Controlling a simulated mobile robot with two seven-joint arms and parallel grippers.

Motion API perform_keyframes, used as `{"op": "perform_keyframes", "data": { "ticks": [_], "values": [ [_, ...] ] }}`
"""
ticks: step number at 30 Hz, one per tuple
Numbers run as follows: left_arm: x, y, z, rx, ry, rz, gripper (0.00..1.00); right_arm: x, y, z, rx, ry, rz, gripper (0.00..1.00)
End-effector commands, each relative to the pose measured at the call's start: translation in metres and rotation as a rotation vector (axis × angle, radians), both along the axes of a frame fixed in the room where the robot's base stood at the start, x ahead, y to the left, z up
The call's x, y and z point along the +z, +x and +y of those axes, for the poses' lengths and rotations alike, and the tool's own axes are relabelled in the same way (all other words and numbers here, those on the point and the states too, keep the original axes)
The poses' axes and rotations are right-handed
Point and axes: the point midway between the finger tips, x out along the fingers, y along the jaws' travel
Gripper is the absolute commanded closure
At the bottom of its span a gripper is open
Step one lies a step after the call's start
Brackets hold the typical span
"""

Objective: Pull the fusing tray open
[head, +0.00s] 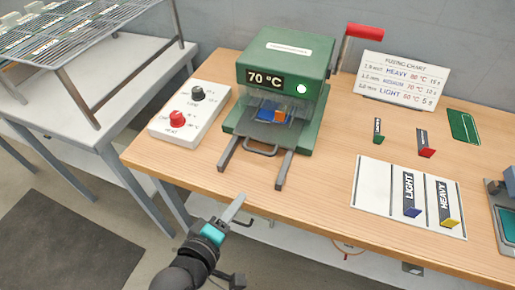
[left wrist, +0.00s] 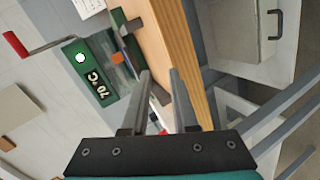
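The green press (head: 285,75) stands on the wooden table with its display at 70 °C. Its fusing tray (head: 262,131) sits at the front opening between two dark rails (head: 284,170), with a blue and an orange piece at the opening. The tray's bar handle (head: 260,152) faces the table's front edge. My left gripper (head: 238,200) is in front of the table edge, nearer than the handle and apart from it. The left wrist view shows its two fingers (left wrist: 161,85) spread with a gap, and the press (left wrist: 95,78) beyond. My right gripper is not in view.
A white control box (head: 190,112) with a red and a black knob stands left of the press. A red-handled lever (head: 363,32) rises behind it. A fusing chart (head: 398,80) and a white LIGHT/HEAVY mat (head: 372,190) are to the right. A wire rack (head: 75,30) stands left.

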Motion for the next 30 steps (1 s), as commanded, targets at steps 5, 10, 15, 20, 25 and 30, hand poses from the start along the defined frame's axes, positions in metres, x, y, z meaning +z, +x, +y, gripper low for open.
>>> {"op": "perform_keyframes", "data": {
  "ticks": [5,10,15,20,25,30],
  "values": [
    [0.030,0.006,0.002,0.113,-0.223,-0.073,0.73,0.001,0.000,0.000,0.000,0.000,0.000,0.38],
    [0.038,0.010,0.004,0.147,-0.292,-0.095,0.73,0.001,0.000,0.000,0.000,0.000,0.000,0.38],
    [0.034,0.025,0.000,0.147,-0.292,-0.098,0.73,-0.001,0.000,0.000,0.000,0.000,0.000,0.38],
    [0.029,0.048,-0.007,0.147,-0.290,-0.098,0.73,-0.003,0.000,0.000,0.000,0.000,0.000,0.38],
    [0.023,0.074,-0.014,0.146,-0.289,-0.097,0.73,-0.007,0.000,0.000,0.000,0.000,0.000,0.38],
    [0.017,0.099,-0.022,0.145,-0.288,-0.097,0.73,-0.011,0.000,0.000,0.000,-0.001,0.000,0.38]
  ]
}}
